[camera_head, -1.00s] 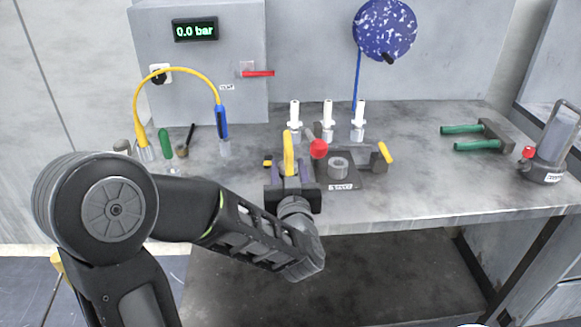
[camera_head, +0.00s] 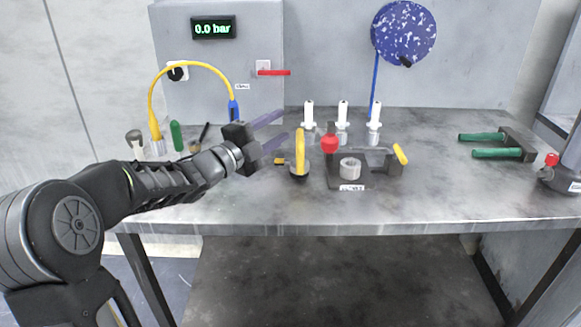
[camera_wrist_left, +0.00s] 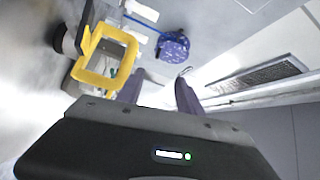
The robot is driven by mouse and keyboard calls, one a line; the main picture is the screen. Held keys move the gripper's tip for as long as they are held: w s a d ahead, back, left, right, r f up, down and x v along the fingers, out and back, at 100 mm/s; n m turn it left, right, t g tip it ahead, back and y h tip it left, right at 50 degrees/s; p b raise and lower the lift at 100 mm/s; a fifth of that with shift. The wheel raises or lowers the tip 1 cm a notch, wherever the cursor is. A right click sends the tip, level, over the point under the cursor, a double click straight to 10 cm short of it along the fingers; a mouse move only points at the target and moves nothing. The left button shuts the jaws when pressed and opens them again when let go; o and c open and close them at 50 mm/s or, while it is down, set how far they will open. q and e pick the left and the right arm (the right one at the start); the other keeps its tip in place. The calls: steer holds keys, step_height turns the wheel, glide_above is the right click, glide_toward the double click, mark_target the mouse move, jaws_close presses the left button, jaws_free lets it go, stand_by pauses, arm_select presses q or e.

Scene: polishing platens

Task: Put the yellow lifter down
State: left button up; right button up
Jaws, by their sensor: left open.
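The yellow lifter (camera_head: 300,152) stands on the grey bench (camera_head: 230,212), left of a dark fixture (camera_head: 378,180) holding a pale ring (camera_head: 350,168). It has a yellow loop handle and a dark round base. In the left wrist view the lifter's yellow loop (camera_wrist_left: 84,40) shows at upper left, outside the jaws. My left gripper (camera_head: 285,123) is open and empty, just left of the lifter and apart from it. Its two purple-grey fingers also show in the left wrist view (camera_wrist_left: 161,78). My right gripper is in neither view.
Three white-topped bottles (camera_head: 342,118) stand behind the fixture. A yellow hose (camera_head: 190,66) arches at the left, near a green-handled tool (camera_head: 176,136). A green-handled fork tool (camera_head: 490,150) lies at the right. The bench front is clear.

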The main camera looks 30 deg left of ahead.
mark_target(300, 135)
arm_select(q)
steer(key=f+m+g, duration=0.2)
steer(key=m, duration=0.1)
steer(key=f+m, duration=0.1)
steer(key=f, duration=0.1)
steer(key=shift+s+d+m+g, duration=0.25)
steer(key=shift+s+m+g, duration=0.05)
steer(key=shift+g, duration=0.1)
steer(key=shift+w, duration=0.1)
steer(key=shift+x, duration=1.2)
steer(key=shift+w+d, duration=0.1)
steer(key=x, duration=0.5)
steer(key=shift+p, duration=0.3)
steer(key=shift+c, duration=0.3)
